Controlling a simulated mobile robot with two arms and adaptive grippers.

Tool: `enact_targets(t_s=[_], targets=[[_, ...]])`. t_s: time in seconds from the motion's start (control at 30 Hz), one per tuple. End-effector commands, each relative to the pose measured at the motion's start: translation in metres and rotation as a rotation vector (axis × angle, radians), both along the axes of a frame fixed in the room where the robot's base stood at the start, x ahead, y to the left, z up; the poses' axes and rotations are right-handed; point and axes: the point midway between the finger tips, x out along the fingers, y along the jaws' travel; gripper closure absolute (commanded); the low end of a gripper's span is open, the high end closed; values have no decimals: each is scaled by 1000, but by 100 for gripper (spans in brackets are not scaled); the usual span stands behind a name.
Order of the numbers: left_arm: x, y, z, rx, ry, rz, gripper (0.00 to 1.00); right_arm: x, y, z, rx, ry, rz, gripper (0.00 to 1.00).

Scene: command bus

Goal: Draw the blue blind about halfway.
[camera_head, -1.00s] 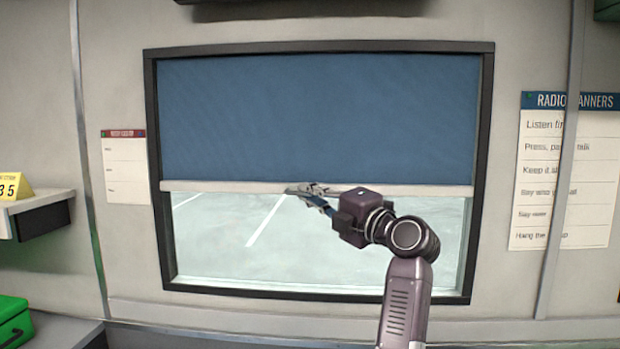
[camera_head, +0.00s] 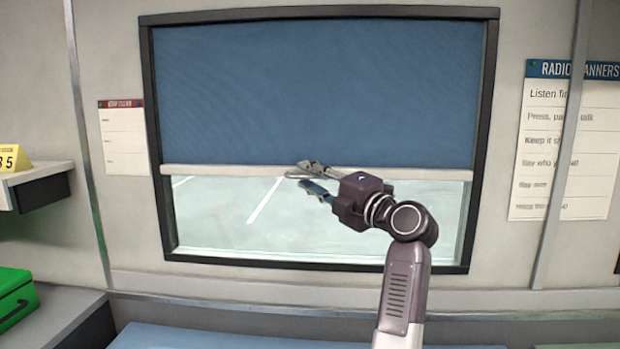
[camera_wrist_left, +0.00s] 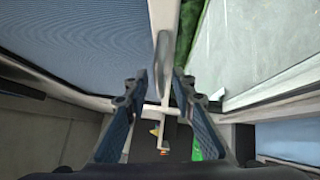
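The blue blind (camera_head: 315,95) covers a bit more than the upper half of the window; clear glass shows below it. Its pale bottom bar (camera_head: 235,171) spans the window and also shows in the left wrist view (camera_wrist_left: 172,15). My left gripper (camera_head: 303,178) is at the bar, right around its middle. In the left wrist view its two dark fingers (camera_wrist_left: 156,88) stand apart, open, with a grey rounded pull handle (camera_wrist_left: 162,58) on the bar between or just beyond the tips. I see no finger clearly pressing on it. My right gripper is not in view.
The dark window frame (camera_head: 480,150) surrounds the blind. A left shelf (camera_head: 45,185) with a yellow sign (camera_head: 14,160) and a green case (camera_head: 14,297) stand at the left. A blue surface (camera_head: 220,338) lies below the window. The wall posters are flat.

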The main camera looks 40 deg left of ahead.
Motion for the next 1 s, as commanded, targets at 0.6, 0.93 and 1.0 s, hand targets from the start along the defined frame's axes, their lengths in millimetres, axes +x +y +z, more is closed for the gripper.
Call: enact_targets(t_s=[0.6,0.93,1.0], targets=[[-4,-66,-9,-1,-1,-3,76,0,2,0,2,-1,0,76],[-6,-75,-10,0,0,0,76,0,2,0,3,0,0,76],[-6,-75,-10,0,0,0,76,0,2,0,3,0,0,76]])
